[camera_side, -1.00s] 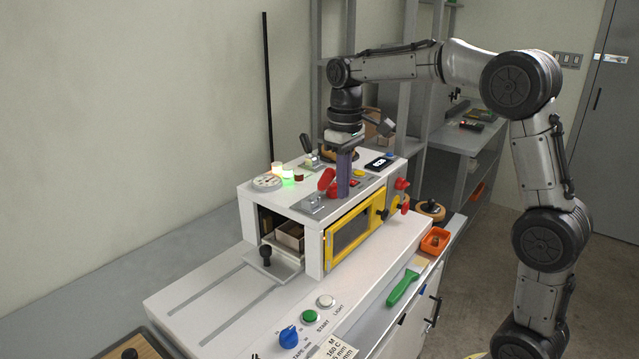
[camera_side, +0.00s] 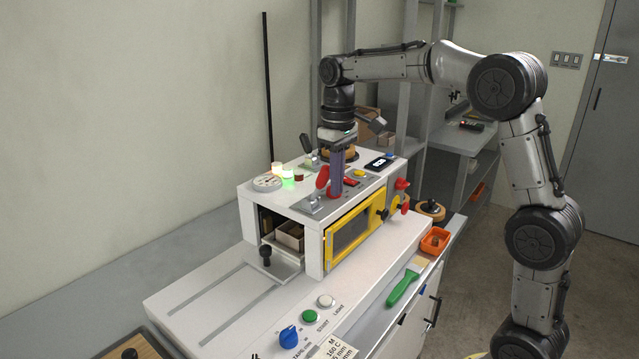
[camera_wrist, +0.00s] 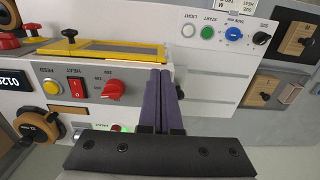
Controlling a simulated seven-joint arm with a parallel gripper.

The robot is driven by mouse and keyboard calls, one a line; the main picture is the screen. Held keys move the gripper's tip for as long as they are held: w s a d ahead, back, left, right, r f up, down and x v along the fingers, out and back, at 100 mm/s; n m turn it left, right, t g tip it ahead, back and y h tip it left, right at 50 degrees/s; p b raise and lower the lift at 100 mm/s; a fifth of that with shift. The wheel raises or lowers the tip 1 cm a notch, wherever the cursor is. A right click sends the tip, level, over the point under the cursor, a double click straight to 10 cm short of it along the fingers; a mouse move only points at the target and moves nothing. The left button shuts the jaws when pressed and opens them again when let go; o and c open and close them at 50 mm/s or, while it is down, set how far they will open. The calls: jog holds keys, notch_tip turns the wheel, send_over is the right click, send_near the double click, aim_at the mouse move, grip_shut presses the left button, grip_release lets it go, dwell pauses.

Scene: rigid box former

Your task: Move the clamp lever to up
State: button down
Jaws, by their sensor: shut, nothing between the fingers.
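A second lever with a black handle (camera_side: 306,144) stands farther back on the top.
A red knob (camera_wrist: 115,90) and a heat switch (camera_wrist: 77,88) are close to my fingers. A yellow-framed window (camera_side: 354,230) is on the front. Open space lies above the top.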

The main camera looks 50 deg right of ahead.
jog(key=shift+w, duration=3.7)
jog(key=shift+s, duration=1.05)
jog(key=shift+r, duration=4)
